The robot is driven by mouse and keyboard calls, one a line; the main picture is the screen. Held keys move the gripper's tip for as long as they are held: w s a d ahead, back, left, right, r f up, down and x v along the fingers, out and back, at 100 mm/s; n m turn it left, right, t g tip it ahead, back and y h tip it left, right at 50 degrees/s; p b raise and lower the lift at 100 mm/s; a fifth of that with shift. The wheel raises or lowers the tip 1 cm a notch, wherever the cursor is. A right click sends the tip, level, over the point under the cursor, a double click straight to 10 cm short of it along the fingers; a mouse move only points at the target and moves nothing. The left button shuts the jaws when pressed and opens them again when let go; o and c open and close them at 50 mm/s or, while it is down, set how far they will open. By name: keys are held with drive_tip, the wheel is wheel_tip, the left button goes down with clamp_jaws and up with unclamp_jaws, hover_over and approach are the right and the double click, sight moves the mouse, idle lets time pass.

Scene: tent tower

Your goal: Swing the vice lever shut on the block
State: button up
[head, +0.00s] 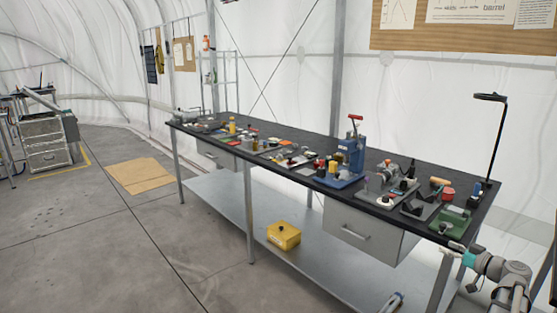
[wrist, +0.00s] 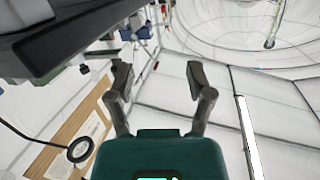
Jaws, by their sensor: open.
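My gripper (head: 453,247) is at the lower right of the head view, beside the near right end of the black workbench (head: 290,138). In the wrist view my gripper (wrist: 158,77) is open, its dark fingers apart with nothing between them. Several small fixtures stand on the bench. A blue one (head: 350,155) has an upright part with a red-topped handle. A grey one (head: 385,185) and a green one (head: 450,221) stand nearer the right end. I cannot tell for sure which is the vice, and its lever and block are too small to make out.
A black ring lamp (head: 490,97) rises from the bench's right end. Under the bench are a grey drawer (head: 365,238) and a yellow box (head: 284,236) on the lower shelf. The floor (head: 110,255) left of the bench is mostly clear, with a tan mat (head: 140,175).

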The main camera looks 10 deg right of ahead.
drive_tip(key=w+a+f+g+y, duration=0.1)
drive_tip(key=w+a+f+g, duration=0.15)
drive_tip(key=a, duration=0.65)
drive_tip(key=w+a+f+g, duration=0.1)
drive_tip(key=a+f+g, duration=0.3)
drive_tip(key=a, duration=0.5)
drive_tip(key=w+a+f+g+y, duration=0.1)
drive_tip(key=a+f+g, duration=0.25)
drive_tip(key=a, duration=0.55)
drive_tip(key=s+a+f+m+g+h, duration=0.1)
drive_tip(key=s+a+f+g+h, duration=0.3)
drive_tip(key=a, duration=0.7)
drive_tip(key=s+a+f+m+g+h, duration=0.2)
drive_tip(key=s+a+h, duration=0.3)
drive_tip(key=a, duration=0.5)
wheel_tip(320, 180, up, 17)
drive_tip(key=s+y+p, duration=0.1)
drive_tip(key=p, duration=1.6)
drive_tip(key=shift+s+f, duration=0.15)
drive_tip(key=shift+s, duration=0.05)
clamp_jaws()
